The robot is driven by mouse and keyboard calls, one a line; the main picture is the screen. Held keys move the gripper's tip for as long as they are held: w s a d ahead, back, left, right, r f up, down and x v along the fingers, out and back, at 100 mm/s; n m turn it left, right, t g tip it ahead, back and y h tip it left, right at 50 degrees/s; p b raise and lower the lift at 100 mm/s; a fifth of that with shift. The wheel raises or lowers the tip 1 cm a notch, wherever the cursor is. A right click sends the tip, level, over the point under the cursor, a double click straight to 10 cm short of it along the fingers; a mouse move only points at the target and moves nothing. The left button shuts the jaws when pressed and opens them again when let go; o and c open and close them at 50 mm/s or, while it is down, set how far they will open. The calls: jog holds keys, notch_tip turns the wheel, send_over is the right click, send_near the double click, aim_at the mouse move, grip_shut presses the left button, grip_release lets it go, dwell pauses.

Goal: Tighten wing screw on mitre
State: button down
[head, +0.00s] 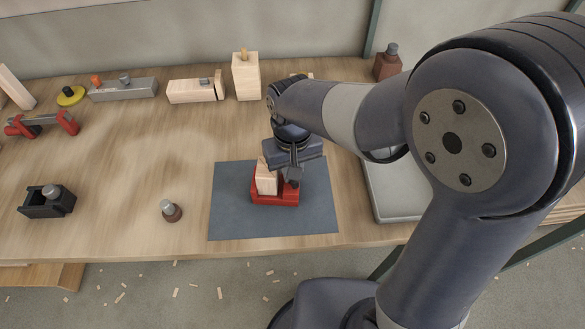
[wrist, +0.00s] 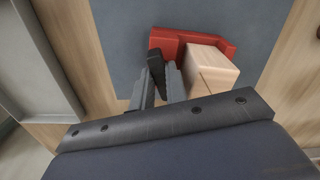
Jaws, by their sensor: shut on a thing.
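The red mitre clamp (head: 275,199) sits on the blue-grey mat (head: 228,215). It also shows in the wrist view (wrist: 225,46). A pale wood piece (head: 266,180) stands in it, with a thin joint line visible in the wrist view (wrist: 208,72). My gripper (head: 291,174) is above the right part of the clamp, pointing down. In the wrist view its fingers (wrist: 158,84) are shut on the dark wing screw (wrist: 155,66), beside the wood. The screw's lower end and its seat in the clamp are hidden.
A grey tray (head: 385,213) lies right of the mat. A brown-based knob (head: 171,211) and a black fixture (head: 47,200) stand to the left. A red clamp tool (head: 42,124) and several wood and metal pieces line the back. The table between is clear.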

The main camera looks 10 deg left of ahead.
dwell(0.9)
jog(key=c, duration=1.7)
grip_release()
notch_tip(320, 180, up, 11)
jog(key=shift+f, duration=0.1)
jog(key=shift+o, duration=0.6)
